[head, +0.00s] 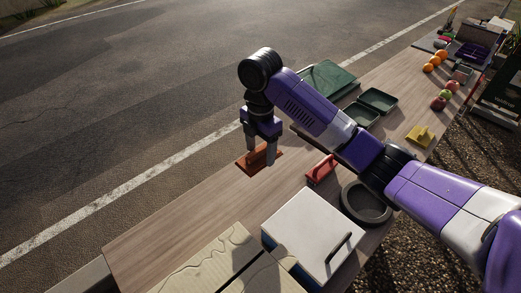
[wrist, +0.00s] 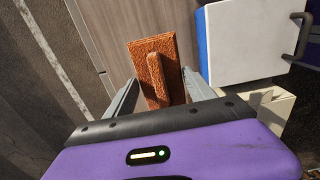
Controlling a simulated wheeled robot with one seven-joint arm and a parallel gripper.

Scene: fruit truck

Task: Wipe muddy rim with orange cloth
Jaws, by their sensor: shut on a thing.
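The orange cloth (head: 251,168) is a flat, textured rectangle with a raised ridge along its middle. My gripper (head: 260,157) is shut on this ridge, above the far left edge of the wooden table (head: 190,205). The cloth also shows in the wrist view (wrist: 149,50), with a finger of my gripper (wrist: 162,88) on each side of the ridge. A round dark grey dish with a thick rim (head: 349,208) stands at the near edge, right of the white-lidded box and partly hidden by my arm. I cannot make out mud on it.
A white-lidded blue box (head: 303,232) and pale boards (head: 215,262) stand in front. A red ridged block (head: 320,171) lies near the middle. Green trays (head: 378,99), a yellow ridged block (head: 421,136) and fruit (head: 438,103) lie further right. The table's left part is clear.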

